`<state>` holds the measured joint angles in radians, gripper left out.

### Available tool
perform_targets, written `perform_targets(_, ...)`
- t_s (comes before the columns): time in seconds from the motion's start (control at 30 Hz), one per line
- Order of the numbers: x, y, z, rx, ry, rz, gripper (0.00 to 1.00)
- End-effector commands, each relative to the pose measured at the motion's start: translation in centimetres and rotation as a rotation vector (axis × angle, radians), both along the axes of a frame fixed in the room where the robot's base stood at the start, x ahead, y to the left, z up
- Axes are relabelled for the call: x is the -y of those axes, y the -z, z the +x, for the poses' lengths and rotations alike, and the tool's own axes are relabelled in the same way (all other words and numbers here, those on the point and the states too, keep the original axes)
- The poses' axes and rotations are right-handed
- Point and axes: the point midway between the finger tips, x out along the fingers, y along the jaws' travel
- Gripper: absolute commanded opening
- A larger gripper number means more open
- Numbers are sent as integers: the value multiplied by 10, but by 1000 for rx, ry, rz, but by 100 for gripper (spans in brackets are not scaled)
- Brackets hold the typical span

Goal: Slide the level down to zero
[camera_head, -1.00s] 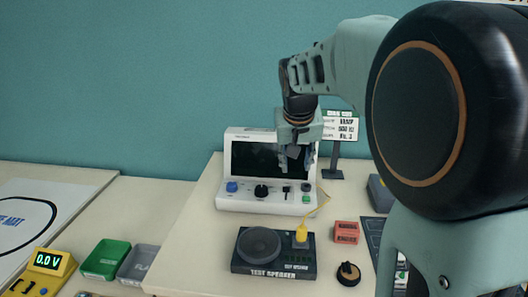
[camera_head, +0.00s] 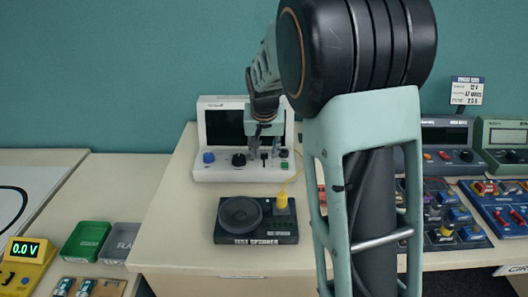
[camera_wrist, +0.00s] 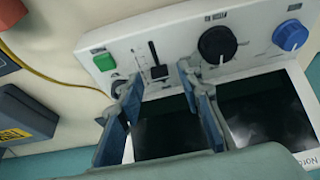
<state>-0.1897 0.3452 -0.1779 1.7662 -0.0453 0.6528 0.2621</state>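The white signal unit (camera_head: 240,176) stands on the table, with a dark screen and a front panel of controls. Its level slider (camera_head: 264,158) sits between the black knob (camera_head: 239,160) and the green button (camera_head: 285,166). The slider (camera_wrist: 155,55) also shows in the wrist view as a black handle in a short slot; its exact setting is hard to read. My gripper (camera_head: 264,143) is in front of the screen, just above the slider. In the wrist view my gripper (camera_wrist: 161,80) is open, its blue-grey fingers apart on either side of the slider's line, with nothing between them.
The test speaker (camera_head: 256,222) with a yellow plug (camera_head: 282,201) stands in front of the unit. A yellow cable runs beside the unit. The blue knob (camera_wrist: 290,36) is farther along the panel. My arm hides the table right of the speaker.

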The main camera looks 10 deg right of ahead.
Motion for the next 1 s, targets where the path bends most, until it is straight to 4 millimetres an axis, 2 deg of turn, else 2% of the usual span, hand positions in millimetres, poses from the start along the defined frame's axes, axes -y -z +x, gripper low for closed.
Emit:
perform_targets(0.37, 0, 6, 3, 0, -1, 0, 33)
perform_targets(0.67, 0, 6, 2, 0, -1, 0, 1)
perform_targets(1.0, 0, 6, 2, 0, -1, 0, 0)
